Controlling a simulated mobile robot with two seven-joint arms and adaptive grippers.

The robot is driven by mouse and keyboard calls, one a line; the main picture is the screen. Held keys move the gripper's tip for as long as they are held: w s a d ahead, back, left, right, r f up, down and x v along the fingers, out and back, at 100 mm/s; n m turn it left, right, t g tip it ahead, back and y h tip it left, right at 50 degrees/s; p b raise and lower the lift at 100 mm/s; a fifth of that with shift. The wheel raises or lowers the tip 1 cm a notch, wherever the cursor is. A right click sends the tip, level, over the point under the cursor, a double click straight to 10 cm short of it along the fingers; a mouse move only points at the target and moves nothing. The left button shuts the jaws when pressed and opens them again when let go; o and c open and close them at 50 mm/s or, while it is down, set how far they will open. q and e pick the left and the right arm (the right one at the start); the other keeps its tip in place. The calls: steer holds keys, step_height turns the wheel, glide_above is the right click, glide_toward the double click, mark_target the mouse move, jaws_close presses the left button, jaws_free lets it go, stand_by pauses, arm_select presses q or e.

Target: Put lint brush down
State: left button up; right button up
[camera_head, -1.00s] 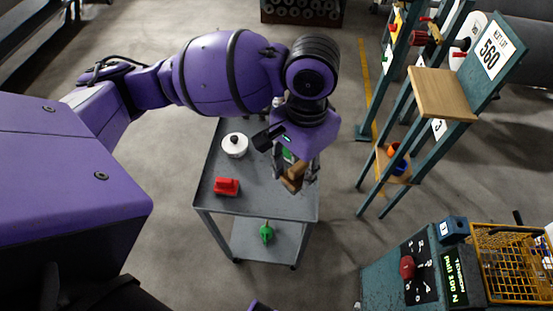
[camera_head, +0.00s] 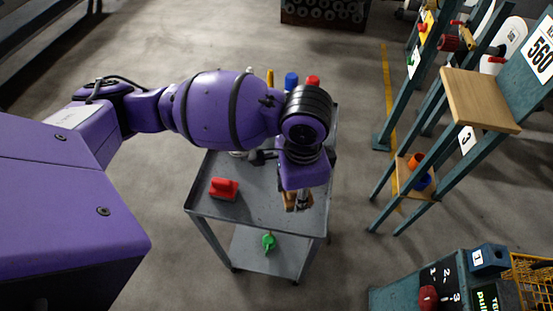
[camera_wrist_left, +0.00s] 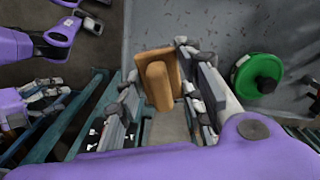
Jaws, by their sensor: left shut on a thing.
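The lint brush, a brown wooden block with a raised grip, is held in my left gripper (camera_head: 298,203). In the left wrist view the brush (camera_wrist_left: 158,80) sits between the two grey fingers. In the head view only a small brown part of the brush (camera_head: 289,199) shows below my purple wrist, over the front right of the grey cart's top (camera_head: 235,207). I cannot tell whether it touches the top. Purple parts with grey fingers at the left of the wrist view look like my right gripper (camera_wrist_left: 42,95); its opening is unclear.
A red object (camera_head: 223,188) lies on the cart's left side. Blue (camera_head: 291,81) and red (camera_head: 313,82) items stand at its back. A green disc with a black centre (camera_wrist_left: 258,75) lies near the brush. A green item (camera_head: 268,241) is on the lower shelf. A wooden-shelved rack stands right.

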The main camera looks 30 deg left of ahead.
mark_target(294, 196)
arm_select(q)
steer(key=shift+w+a+f, duration=0.25)
steer(key=shift+w+f, duration=0.15)
steer(key=shift+w+a+f, duration=0.15)
steer(key=shift+w+f, duration=0.05)
steer(key=shift+f, duration=0.1)
step_height(294, 196, down, 3)
steer(key=shift+a+f+b, duration=0.1)
steer(key=shift+b, duration=0.3)
steer(key=shift+w, duration=0.1)
steer(key=shift+f, duration=0.1)
steer(key=o, duration=1.2)
